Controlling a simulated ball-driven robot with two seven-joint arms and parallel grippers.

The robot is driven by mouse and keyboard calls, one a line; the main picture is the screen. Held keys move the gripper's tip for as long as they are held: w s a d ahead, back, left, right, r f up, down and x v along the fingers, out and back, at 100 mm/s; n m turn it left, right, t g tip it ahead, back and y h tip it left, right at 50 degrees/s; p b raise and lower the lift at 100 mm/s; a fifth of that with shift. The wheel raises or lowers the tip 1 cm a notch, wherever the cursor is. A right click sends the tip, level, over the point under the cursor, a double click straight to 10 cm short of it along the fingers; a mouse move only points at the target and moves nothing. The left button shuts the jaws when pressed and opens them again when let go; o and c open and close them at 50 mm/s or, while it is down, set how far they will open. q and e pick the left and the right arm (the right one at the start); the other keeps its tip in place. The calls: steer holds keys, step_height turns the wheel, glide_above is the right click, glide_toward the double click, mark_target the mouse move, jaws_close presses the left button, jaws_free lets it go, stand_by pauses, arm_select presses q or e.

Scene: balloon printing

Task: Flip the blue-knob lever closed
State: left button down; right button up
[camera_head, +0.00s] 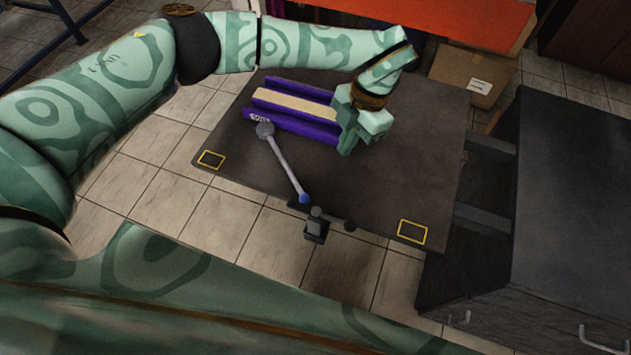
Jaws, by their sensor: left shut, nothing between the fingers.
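The lever (285,165) is a thin grey rod at the front edge of the dark table. It slants up and left from a small dark bracket (315,229). A round grey ball (265,130) is at its far end, and a small blue piece (305,198) is at its lower end by the bracket. My left gripper (346,150) is shut and empty, pointing down at the right end of the purple block, to the right of the lever and apart from it. My right gripper is not in view.
A purple block with a pale groove (295,107) lies on the dark table (420,140), partly hidden by my left gripper. Two yellow-outlined rectangles (211,160) (412,231) mark its front corners. A dark cabinet (570,200) stands right; a cardboard box (470,75) sits behind. The table's right-middle is clear.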

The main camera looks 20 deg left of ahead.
arm_select(q)
steer(key=shift+a, duration=0.15)
steer(key=shift+f, duration=0.1)
steer(key=b+x, duration=0.1)
steer(key=x, duration=0.9)
steer(key=shift+s+f, duration=0.1)
steer(key=shift+s, duration=0.1)
steer(key=shift+s+a, duration=0.75)
steer(key=shift+s, duration=0.2)
steer(key=shift+s+a+f, duration=0.15)
steer(key=shift+s+a, duration=0.15)
steer(key=shift+s, duration=0.2)
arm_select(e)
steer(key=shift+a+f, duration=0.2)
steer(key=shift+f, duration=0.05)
